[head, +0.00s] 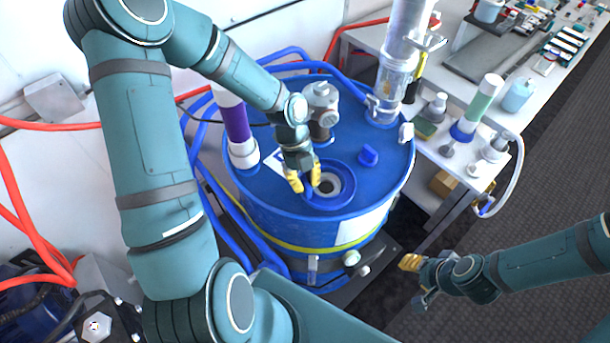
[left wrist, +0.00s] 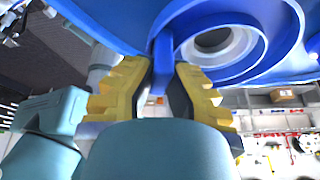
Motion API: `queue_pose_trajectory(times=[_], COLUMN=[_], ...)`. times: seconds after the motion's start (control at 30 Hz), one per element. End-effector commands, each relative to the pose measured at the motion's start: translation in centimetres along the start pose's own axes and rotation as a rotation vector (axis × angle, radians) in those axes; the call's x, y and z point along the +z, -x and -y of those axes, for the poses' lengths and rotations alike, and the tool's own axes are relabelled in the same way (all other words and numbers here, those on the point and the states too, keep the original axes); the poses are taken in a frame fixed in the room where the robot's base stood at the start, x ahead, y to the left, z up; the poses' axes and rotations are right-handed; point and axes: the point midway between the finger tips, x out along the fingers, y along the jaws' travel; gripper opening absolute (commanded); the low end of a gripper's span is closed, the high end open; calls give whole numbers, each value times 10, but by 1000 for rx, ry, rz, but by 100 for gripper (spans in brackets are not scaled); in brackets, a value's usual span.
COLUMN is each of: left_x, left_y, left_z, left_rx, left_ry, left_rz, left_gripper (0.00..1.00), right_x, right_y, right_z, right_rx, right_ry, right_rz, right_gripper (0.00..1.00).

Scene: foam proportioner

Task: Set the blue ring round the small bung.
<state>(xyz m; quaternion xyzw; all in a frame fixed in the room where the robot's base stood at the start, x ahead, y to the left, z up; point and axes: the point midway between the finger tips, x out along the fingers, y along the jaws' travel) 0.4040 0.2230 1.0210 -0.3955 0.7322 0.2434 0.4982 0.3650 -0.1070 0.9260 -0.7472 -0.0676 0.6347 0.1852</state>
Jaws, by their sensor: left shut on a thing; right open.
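The blue ring (head: 346,192) is at the front of the blue drum's top, around a pale round fitting with a dark centre (head: 327,186), which looks like the small bung. My left gripper (head: 305,180) points down at the ring's left side. In the left wrist view its yellow fingers (left wrist: 163,95) are shut on an upright blue bar (left wrist: 163,60) that seems part of the ring. The ring looks roughly centred on the fitting; I cannot tell whether it rests on the drum. My right gripper (head: 414,280) is open and empty, off the drum's front right.
A bench (head: 455,140) with bottles stands at right. Blue hoses run behind and left.

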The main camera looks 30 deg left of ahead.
Motion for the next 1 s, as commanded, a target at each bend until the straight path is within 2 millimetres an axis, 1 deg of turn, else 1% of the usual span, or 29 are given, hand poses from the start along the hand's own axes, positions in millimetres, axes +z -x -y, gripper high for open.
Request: queue_pose_trajectory(times=[0.1, 0.23, 1.0], left_x=[3, 4, 6], left_y=[-7, -10, -9], left_z=[0, 0, 0], left_rx=[0, 0, 0], left_ry=[-1, -1, -1], left_rz=[0, 1, 0], left_gripper=[0, 0, 0], right_x=[1, 1, 0], right_y=[-3, -4, -1], right_z=[-1, -2, 0], right_rx=[0, 0, 0], right_ry=[-1, -1, -1], right_rz=[0, 0, -1], right_gripper=[47, 47, 47])
